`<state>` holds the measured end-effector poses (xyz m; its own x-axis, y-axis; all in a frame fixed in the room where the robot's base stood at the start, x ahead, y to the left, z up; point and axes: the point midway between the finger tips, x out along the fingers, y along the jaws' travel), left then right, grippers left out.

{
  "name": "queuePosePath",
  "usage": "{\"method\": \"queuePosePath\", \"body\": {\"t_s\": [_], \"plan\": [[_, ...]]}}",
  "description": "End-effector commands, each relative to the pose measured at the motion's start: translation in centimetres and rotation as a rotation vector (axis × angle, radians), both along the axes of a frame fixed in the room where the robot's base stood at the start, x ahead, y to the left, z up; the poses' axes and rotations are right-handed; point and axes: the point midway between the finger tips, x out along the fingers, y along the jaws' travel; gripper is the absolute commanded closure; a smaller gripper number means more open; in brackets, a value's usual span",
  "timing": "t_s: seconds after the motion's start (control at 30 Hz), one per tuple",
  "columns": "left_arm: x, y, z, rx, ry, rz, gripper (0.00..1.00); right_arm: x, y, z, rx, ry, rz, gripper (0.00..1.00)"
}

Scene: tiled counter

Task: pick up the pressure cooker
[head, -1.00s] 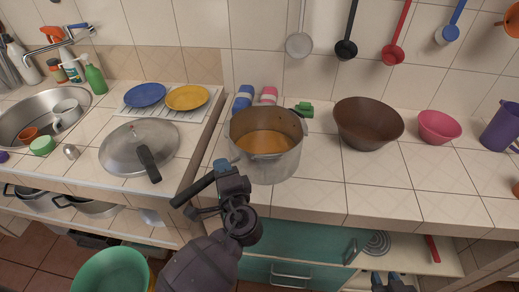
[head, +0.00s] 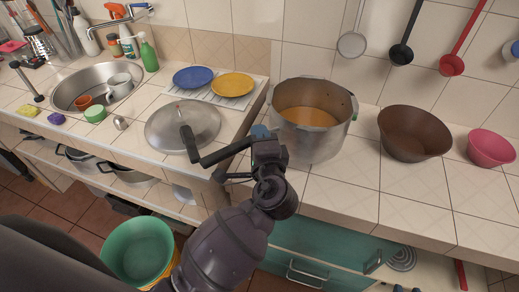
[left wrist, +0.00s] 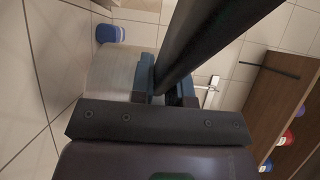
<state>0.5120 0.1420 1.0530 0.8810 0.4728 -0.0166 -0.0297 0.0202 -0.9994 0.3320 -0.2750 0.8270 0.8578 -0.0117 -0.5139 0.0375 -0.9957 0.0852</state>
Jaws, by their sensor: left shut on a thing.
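The pressure cooker (head: 305,140) is a grey metal pot with orange-brown contents and a long black handle (head: 224,153). My left gripper (head: 262,138) is shut on this handle close to the pot wall. The left wrist view shows the black handle (left wrist: 215,40) between the blue fingertips, with the grey pot wall (left wrist: 118,72) beside them. The pot appears raised a little above the counter; its base is partly hidden by my arm. Only small tips of my right gripper (head: 399,289) show at the bottom edge.
The metal lid (head: 170,122) lies on the counter left of the pot. Blue (head: 194,77) and yellow (head: 232,85) plates stand behind it. A brown bowl (head: 413,138) and pink bowl (head: 490,148) are to the right. Some counter in front of the bowls is free.

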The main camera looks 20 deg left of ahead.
Motion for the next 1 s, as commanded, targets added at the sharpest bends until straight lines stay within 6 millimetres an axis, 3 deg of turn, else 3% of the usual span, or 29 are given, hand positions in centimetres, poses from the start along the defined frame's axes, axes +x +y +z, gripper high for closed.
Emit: {"method": "queuePosePath", "body": {"t_s": [0.03, 0.2, 0.5, 0.7, 1.0], "plan": [[0.0, -0.1, 1.9, -0.009, -0.017, -0.001, 1.0, 0.1, 0.0, 0.3, 0.0, -0.002, 0.0, 0.67], [0.0, -0.1, 5.5, -0.009, -0.016, -0.002, 1.0, 0.1, 0.0, 0.8, 0.0, -0.003, 0.0, 0.67], [0.0, -0.1, 10.2, -0.007, -0.015, -0.002, 1.0, -0.6, -0.1, 1.0, -0.001, 0.008, -0.004, 0.67], [0.0, 0.0, 11.7, -0.005, -0.012, -0.001, 1.0, -0.8, -0.2, 1.0, -0.001, 0.014, -0.006, 0.67], [0.0, 0.0, 12.2, -0.005, -0.012, -0.001, 1.0, -0.5, -0.1, 1.2, -0.001, 0.007, -0.002, 0.67]]}}
